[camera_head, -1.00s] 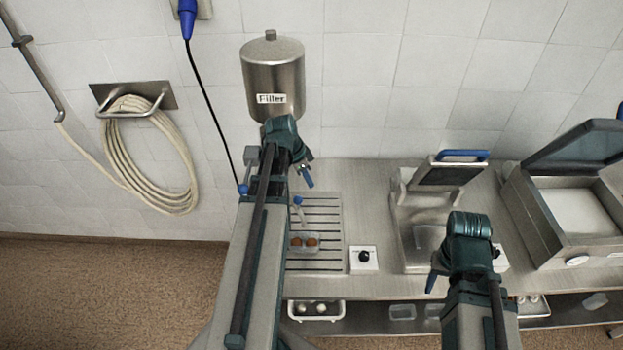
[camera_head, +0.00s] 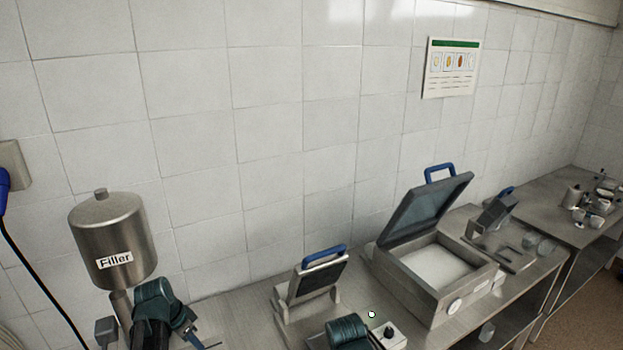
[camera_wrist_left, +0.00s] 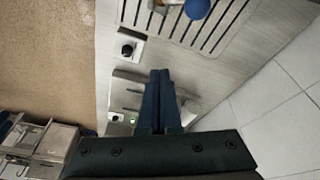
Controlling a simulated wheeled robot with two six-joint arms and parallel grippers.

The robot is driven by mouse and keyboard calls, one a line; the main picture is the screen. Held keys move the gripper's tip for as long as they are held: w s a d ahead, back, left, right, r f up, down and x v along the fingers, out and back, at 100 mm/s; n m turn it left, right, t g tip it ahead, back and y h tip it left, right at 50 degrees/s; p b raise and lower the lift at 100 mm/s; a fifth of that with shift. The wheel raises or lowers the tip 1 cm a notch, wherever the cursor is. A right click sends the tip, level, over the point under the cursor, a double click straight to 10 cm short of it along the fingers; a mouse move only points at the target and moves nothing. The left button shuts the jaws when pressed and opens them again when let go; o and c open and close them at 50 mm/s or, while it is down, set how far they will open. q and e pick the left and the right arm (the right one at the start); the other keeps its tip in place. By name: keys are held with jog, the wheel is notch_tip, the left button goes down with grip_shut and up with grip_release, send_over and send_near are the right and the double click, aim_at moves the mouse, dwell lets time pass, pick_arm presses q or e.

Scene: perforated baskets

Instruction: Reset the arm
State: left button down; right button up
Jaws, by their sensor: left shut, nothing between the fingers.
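My left gripper (camera_wrist_left: 160,78) is shut and empty in the left wrist view, its dark blue fingers together. The fingers are over the grey counter (camera_wrist_left: 228,70), in front of a flat metal device with a knob and a green light. In the head view my left wrist shows at the bottom left, below the steel filler (camera_head: 113,240), with the fingers partly cut off. My right arm's teal joint shows at the bottom centre. The right gripper itself is out of the picture.
A small press with a blue handle (camera_head: 323,256) and a larger open-lidded machine (camera_head: 452,292) stand on the counter. A slotted plate (camera_wrist_left: 222,38) and a knob box (camera_wrist_left: 128,46) show in the wrist view. A second table (camera_head: 550,215) stands at far right.

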pick_arm(q)
jog(key=s+d+f+n+y+b, duration=0.1)
jog(key=s+d+f+b, duration=0.2)
jog(key=d+f+b, duration=0.3)
jog(key=s+d+f+n+g+y+b, duration=0.1)
jog(key=s+d+f+b, duration=0.3)
jog(key=d, duration=0.8)
jog(key=s+d+f+g+y+b, duration=0.1)
jog(key=s+d+f+b, duration=0.3)
jog(key=d+f+b, duration=0.4)
notch_tip(320, 180, down, 3)
jog(key=shift+d+f+n, duration=0.1)
jog(key=shift+d+n, duration=0.3)
jog(key=shift+d, duration=0.35)
